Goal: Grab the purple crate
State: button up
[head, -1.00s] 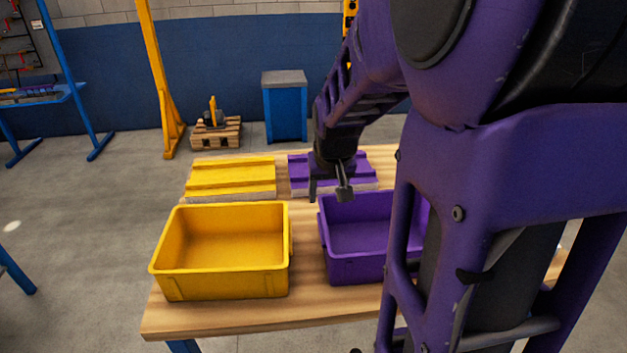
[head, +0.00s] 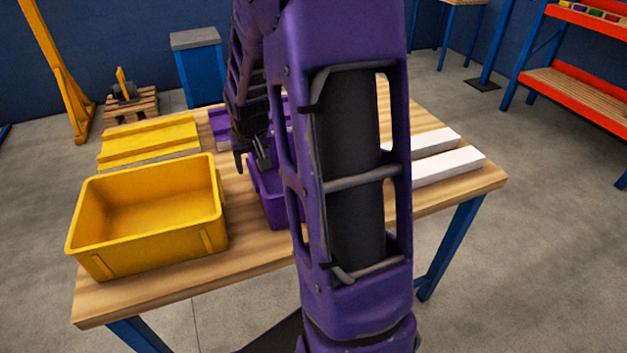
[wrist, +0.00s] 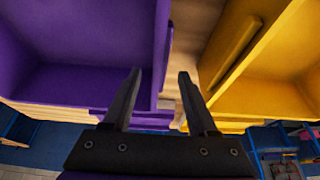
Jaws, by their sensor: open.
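The purple crate (head: 266,203) stands on the wooden table, mostly hidden behind my arm in the head view. In the wrist view the purple crate (wrist: 80,40) fills the upper left, with its open inside showing. My gripper (head: 251,161) is open and empty at the crate's far left corner. In the wrist view my gripper's fingers (wrist: 160,74) are apart, one overlapping the purple crate and the other over the gap beside it. The crate's side edge shows between them. I cannot tell whether either finger touches it.
A yellow crate (head: 150,215) stands close to the left, with a narrow gap between the crates. A yellow grooved panel (head: 150,143) and a purple panel (head: 220,126) lie behind them. White blocks (head: 448,168) lie on the right of the wooden table (head: 455,193).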

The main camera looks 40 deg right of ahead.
jog(key=b+x, duration=0.1)
jog(key=x, duration=0.1)
jog(key=shift+w+f, duration=0.1)
jog(key=shift+f, duration=0.25)
jog(key=shift+r, duration=0.1)
jog(key=shift+c, duration=0.3)
grip_shut()
dwell(0.6)
